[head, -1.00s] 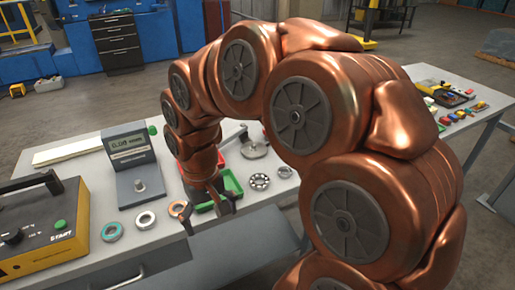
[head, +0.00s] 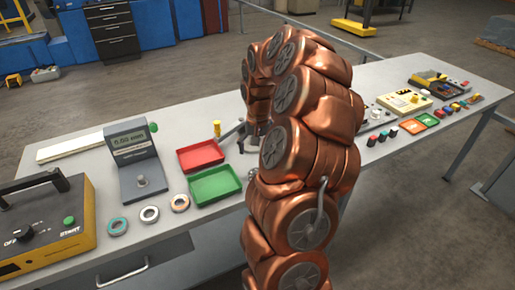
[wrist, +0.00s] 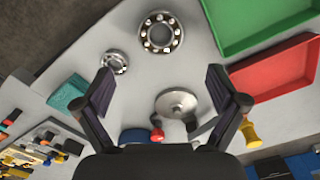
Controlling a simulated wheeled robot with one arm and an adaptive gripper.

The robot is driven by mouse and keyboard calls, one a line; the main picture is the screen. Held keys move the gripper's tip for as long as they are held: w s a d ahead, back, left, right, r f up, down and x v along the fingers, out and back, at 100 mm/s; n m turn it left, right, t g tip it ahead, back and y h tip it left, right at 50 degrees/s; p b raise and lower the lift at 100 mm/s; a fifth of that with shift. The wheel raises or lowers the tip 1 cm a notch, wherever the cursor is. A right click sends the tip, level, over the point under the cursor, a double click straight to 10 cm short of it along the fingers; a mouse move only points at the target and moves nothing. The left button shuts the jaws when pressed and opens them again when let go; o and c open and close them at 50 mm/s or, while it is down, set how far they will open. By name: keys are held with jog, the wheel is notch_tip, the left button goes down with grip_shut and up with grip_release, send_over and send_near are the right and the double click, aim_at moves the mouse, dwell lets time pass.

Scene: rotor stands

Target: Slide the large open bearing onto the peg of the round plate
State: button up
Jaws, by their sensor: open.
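The large open bearing (wrist: 160,33), a metal ring with balls showing, lies flat on the table at the top of the wrist view. The round plate (wrist: 176,104) is a grey disc with a short peg at its middle, below the bearing in that view and apart from it. My gripper (wrist: 160,82) is open and empty above the table, its fingers spread to either side of the plate in the picture. In the head view my arm hides the plate and most of the gripper.
A smaller bearing (wrist: 115,61) and a teal block (wrist: 68,93) lie at the left in the wrist view. The green tray (head: 215,186) and red tray (head: 201,155) look empty. A gauge (head: 132,146) and three rings stand further left. A yellow-topped tool (head: 217,128) stands behind the trays.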

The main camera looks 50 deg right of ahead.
jog(key=shift+f+b, duration=1.85)
jog(key=shift+f, duration=3.1)
jog(key=shift+c, duration=0.3)
